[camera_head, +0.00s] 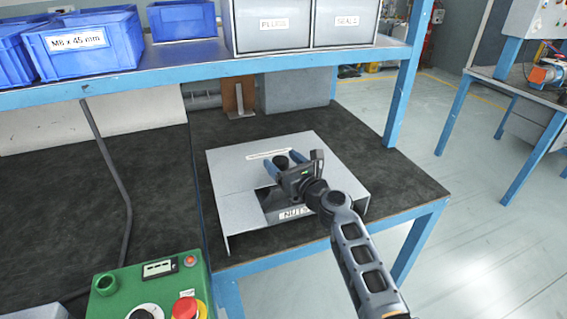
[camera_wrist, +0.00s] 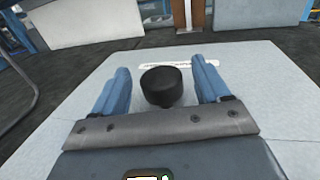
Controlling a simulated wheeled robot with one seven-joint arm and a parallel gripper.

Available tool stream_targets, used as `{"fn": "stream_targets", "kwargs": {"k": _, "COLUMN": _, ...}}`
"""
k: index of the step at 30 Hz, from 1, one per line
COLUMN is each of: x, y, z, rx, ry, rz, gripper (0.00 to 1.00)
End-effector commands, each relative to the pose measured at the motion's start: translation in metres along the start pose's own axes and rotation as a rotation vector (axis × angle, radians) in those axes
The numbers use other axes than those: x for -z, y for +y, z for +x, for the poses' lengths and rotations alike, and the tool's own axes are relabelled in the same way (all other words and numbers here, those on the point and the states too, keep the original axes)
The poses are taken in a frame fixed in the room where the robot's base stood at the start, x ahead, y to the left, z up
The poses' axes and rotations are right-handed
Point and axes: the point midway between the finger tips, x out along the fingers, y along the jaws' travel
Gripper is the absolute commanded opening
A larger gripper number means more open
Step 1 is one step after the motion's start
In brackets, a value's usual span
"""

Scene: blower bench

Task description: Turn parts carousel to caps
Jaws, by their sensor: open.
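The parts carousel is a light grey box (camera_head: 235,165) on the dark bench mat, with an opening at its front. A label reading NUTS (camera_head: 296,212) shows in that opening; no caps label is in view. A black round knob (camera_wrist: 162,86) stands on the grey top, which also shows in the wrist view (camera_wrist: 262,90). My gripper (camera_head: 283,162) is over the top, its two blue fingers open. In the wrist view the knob appears between the fingers, with a gap on each side. Part of the opening is hidden by my gripper and arm.
A blue-framed shelf (camera_head: 200,60) above carries blue bins (camera_head: 85,45) and grey bins labelled PLUGS (camera_head: 272,25) and SEALS (camera_head: 346,20). A green control box (camera_head: 130,285) with a red button is at the front left. The mat left of the carousel is mostly clear.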

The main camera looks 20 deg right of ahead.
Motion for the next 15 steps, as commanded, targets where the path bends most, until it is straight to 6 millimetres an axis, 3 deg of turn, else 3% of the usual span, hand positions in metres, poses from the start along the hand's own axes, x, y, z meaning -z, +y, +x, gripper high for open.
{"fn": "stream_targets", "kwargs": {"k": 2, "x": 0.0000, "y": 0.0000, "z": -0.0002, "rx": 0.000, "ry": 0.000, "rz": 0.000, "gripper": 0.73}}
{"fn": "stream_targets", "kwargs": {"k": 15, "x": 0.0000, "y": 0.0000, "z": -0.0003, "rx": 0.000, "ry": 0.000, "rz": 0.000, "gripper": 0.31}}
